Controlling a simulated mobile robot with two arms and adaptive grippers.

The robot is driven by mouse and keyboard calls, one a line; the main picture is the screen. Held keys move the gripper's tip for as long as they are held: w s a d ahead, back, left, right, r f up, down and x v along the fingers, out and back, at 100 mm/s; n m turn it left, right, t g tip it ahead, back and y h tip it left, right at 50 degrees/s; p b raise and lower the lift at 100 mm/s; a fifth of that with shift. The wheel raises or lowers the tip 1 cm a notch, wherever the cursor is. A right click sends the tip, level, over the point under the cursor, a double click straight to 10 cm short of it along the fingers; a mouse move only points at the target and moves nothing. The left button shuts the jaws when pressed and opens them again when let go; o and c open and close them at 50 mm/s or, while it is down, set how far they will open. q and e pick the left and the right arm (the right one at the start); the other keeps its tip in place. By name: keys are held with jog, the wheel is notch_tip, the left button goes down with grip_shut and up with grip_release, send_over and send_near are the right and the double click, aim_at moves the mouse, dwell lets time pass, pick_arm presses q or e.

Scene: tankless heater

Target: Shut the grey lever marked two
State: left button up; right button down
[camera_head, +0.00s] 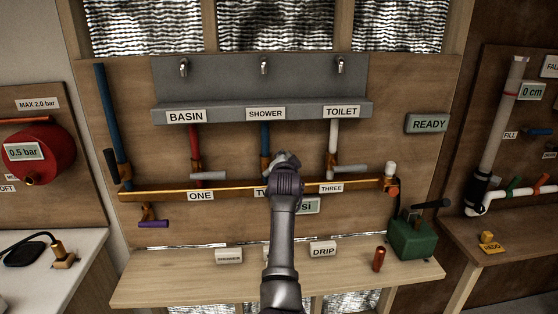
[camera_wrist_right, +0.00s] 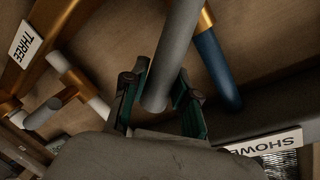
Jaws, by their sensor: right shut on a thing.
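The grey lever marked two (camera_wrist_right: 170,50) is between the fingers of my right gripper (camera_wrist_right: 158,98) in the right wrist view, and the gripper is shut on it. In the head view my right gripper (camera_head: 284,160) covers the lever and part of the TWO label (camera_head: 260,191). The blue shower pipe (camera_head: 265,138) runs down behind the gripper, and it also shows in the right wrist view (camera_wrist_right: 217,68). I cannot tell the lever's exact angle to the pipe. My left gripper is not in view.
Grey levers one (camera_head: 208,175) and three (camera_head: 351,169) lie sideways across their pipes. The brass manifold (camera_head: 160,195) runs under the valves. A wooden shelf (camera_head: 180,280) below holds a green box (camera_head: 411,240) and a copper cylinder (camera_head: 378,259).

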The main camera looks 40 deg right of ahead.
jog(key=m, duration=0.1)
jog(key=f+m, duration=0.1)
jog(key=d+m, duration=0.1)
jog(key=shift+s+f+y, duration=0.25)
jog(key=shift+f+y, duration=0.15)
jog(key=shift+s+d+f+m+t+y+p, duration=0.1)
jog(key=shift+f+m+t+y+p, duration=0.2)
jog(key=shift+f+m, duration=0.5)
jog(key=shift+d+f+m+t+y+p, duration=0.1)
jog(key=shift+f+m+t+y+p, duration=0.25)
jog(key=shift+m, duration=0.75)
jog(key=shift+f, duration=0.15)
jog(key=c, duration=0.9)
grip_release()
jog(key=shift+f, duration=0.15)
jog(key=shift+o, duration=0.2)
jog(key=v, duration=0.7)
jog(key=shift+a, duration=0.2)
